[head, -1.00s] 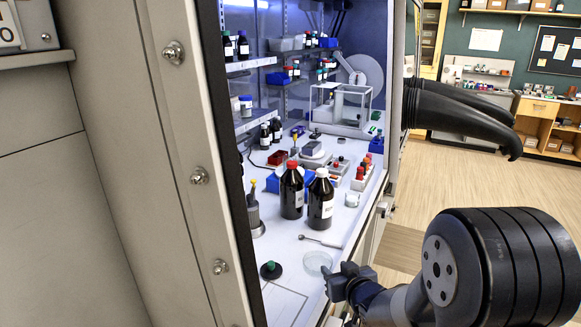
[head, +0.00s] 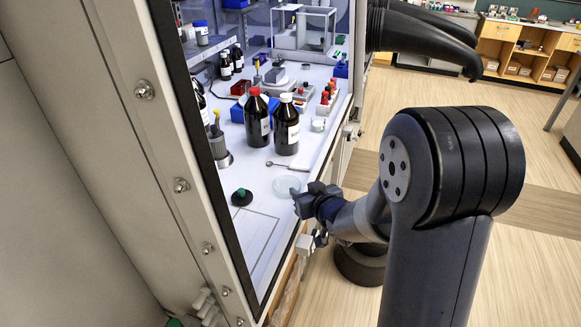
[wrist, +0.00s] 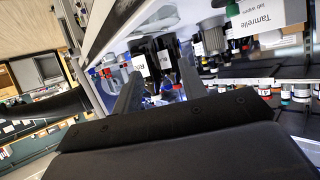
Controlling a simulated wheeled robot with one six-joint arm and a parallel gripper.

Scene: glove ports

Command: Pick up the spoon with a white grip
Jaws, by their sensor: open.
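The spoon (head: 290,167) lies on the white worktop inside the cabinet, in front of the dark bottles. Its small bowl points left and its pale grip points right. My gripper (head: 298,201) is at the front edge of the worktop, nearer than the spoon and apart from it, just right of a clear round dish (head: 287,185). In the wrist view my gripper (wrist: 160,88) shows two spread fingers with nothing between them but the distant bottles. I cannot make out the spoon in the wrist view.
A red-capped dark bottle (head: 257,118) and a white-capped dark bottle (head: 286,127) stand behind the spoon. A black disc with a green knob (head: 241,196) sits left of the dish. The cabinet's frame (head: 190,180) bounds the opening on the left. Black gloves (head: 420,35) hang outside on the right.

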